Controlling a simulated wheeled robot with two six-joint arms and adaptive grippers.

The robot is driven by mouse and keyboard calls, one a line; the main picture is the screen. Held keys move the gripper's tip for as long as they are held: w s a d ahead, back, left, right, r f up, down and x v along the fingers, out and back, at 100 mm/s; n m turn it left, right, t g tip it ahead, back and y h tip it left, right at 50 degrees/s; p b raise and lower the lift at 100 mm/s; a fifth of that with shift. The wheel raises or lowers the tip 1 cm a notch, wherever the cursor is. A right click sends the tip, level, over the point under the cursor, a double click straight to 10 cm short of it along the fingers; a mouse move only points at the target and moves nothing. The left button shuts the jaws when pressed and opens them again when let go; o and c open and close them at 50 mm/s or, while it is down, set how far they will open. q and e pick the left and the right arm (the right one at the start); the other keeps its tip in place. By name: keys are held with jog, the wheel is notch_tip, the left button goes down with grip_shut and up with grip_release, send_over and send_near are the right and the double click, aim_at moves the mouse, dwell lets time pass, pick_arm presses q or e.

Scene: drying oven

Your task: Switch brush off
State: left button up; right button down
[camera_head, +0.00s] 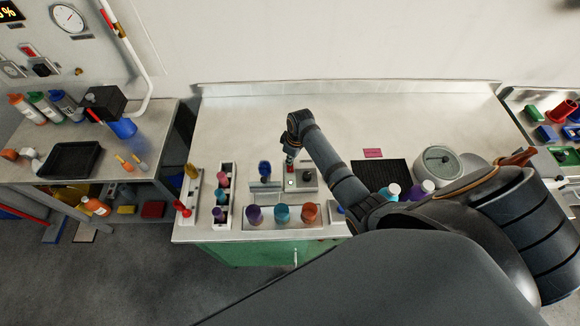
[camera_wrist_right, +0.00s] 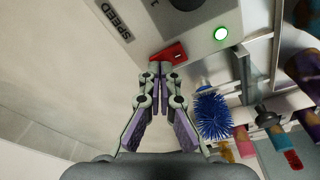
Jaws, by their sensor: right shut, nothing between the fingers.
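The brush unit's grey control box (camera_head: 309,181) stands near the front of the bench. In the right wrist view the box (camera_wrist_right: 205,40) shows a "SPEED" label, a dark knob, a lit green lamp (camera_wrist_right: 221,33) and a red rocker switch (camera_wrist_right: 173,54). The blue bristle brush (camera_wrist_right: 212,116) is beside the box; it also shows in the head view (camera_head: 264,168). My right gripper (camera_wrist_right: 161,70) is shut and empty, its tips right at the red switch; I cannot tell whether they touch. In the head view, my right gripper (camera_head: 289,160) is over the box. My left gripper is out of view.
A rack with coloured cups (camera_head: 282,214) stands in front of the box, with narrow holders to its left. The back of the bench is clear.

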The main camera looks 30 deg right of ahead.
jog(key=shift+f, duration=0.35)
notch_tip(320, 180, up, 3)
jog(key=shift+f+p, duration=0.1)
jog(key=shift+p, duration=1.15)
jog(key=shift+r, duration=2.15)
